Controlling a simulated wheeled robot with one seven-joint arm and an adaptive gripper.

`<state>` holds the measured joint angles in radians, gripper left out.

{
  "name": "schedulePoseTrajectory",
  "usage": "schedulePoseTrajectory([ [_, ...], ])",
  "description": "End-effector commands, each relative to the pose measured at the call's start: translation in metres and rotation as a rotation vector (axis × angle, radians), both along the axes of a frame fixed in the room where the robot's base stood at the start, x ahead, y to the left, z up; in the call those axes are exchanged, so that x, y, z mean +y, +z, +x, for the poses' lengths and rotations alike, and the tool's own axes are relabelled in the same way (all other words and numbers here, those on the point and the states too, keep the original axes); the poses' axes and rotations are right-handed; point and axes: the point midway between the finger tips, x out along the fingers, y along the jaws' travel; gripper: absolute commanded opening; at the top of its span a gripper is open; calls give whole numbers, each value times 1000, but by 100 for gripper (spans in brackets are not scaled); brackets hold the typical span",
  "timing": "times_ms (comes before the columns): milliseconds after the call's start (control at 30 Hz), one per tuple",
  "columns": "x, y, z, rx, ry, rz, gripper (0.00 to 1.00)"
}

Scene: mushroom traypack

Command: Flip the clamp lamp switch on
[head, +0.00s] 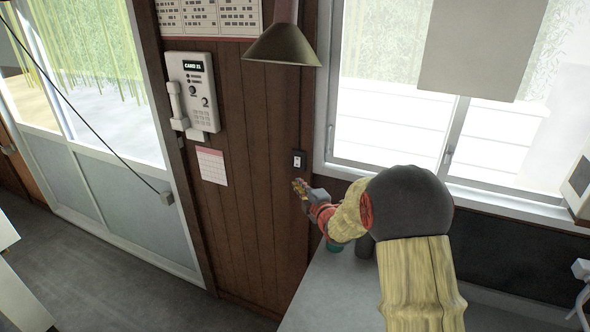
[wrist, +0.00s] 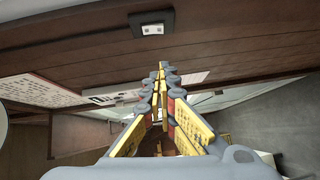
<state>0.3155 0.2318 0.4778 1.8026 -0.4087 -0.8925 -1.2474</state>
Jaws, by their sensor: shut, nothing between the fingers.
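A small dark switch plate with a white centre (head: 298,159) is on the brown wood-panelled wall, left of the window. It also shows at the top of the wrist view (wrist: 152,26), beyond my fingertips. My gripper (head: 300,188) is shut and empty, just below the switch plate in the head view. In the wrist view my gripper's fingers (wrist: 162,70) meet at their tips, with a visible gap to the plate. A brown cone-shaped lamp shade (head: 284,46) hangs above. I cannot tell which way the switch is set.
A white wall phone (head: 196,92) and a pink-topped paper sheet (head: 212,166) are on the wall to the left. A grey counter (head: 325,290) lies below my arm, with a greenish item partly hidden. A window (head: 395,110) is at right. Open floor (head: 90,270) is at lower left.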

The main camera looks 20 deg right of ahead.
Motion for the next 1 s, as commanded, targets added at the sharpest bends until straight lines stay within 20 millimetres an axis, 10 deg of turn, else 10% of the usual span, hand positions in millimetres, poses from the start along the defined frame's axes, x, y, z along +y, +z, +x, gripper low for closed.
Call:
schedulePoseTrajectory([
  [600, 0, -6, 93, 0, 0, 0, 0],
  [1000, -26, -11, 115, 0, 0, 0, 0],
])
